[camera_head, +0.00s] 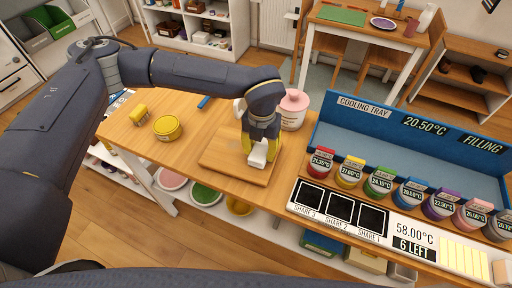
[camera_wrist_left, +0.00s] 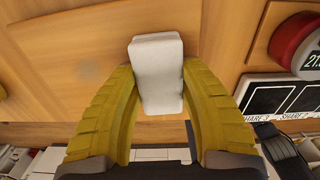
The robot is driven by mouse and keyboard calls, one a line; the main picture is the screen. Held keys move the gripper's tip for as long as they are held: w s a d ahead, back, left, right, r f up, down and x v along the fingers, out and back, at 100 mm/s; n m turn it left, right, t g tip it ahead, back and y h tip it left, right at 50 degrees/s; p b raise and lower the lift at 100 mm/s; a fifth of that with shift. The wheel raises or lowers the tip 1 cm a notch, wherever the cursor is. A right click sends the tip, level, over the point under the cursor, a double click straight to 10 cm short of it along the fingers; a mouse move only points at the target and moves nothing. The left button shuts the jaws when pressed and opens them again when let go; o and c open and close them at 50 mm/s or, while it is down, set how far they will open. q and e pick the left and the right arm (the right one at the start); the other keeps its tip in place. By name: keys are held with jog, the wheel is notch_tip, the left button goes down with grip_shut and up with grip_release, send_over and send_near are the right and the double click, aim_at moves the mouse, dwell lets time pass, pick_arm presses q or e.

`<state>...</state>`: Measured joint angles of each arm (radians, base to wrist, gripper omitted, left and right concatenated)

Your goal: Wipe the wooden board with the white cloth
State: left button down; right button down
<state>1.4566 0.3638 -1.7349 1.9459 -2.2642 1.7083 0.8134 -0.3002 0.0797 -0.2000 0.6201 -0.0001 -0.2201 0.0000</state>
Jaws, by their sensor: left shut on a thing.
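The wooden board (camera_head: 222,154) lies on the wooden table, left of the cooling tray unit; it also fills much of the left wrist view (camera_wrist_left: 60,65). A faint greyish smudge (camera_wrist_left: 88,73) shows on the wood there. The white cloth (camera_wrist_left: 157,75) is a folded, block-like piece. My left gripper (camera_head: 259,150) is over the right part of the board, its yellow fingers shut on the cloth. The cloth is at or just above the board; I cannot tell if it touches. In the left wrist view the fingers (camera_wrist_left: 160,100) flank the cloth. My right gripper is out of view.
A pink-lidded jar (camera_head: 293,108) stands close behind my left gripper. The blue cooling tray (camera_head: 400,150) with several coloured jars and dark panels (camera_head: 341,208) fills the right.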

aim_at(224, 145)
pick_arm(q)
jog(key=shift+a+r, duration=0.1)
jog(key=shift+w+a, duration=0.3)
jog(key=shift+a, duration=0.7)
jog(key=shift+w+a, duration=0.3)
jog(key=shift+a, duration=0.65)
jog(key=shift+w+a, duration=0.25)
jog(key=shift+a, duration=0.75)
jog(key=shift+w+a, duration=0.25)
jog(key=shift+a, duration=0.7)
jog(key=shift+w+a+f, duration=0.1)
jog(key=shift+w+a, duration=0.15)
jog(key=shift+a, duration=0.7)
jog(key=shift+w+a+f, duration=0.1)
jog(key=shift+w+a, duration=0.15)
jog(key=shift+a, duration=0.65)
jog(key=shift+r, duration=0.1)
jog(key=shift+r, duration=2.95)
jog(key=shift+r, duration=1.5)
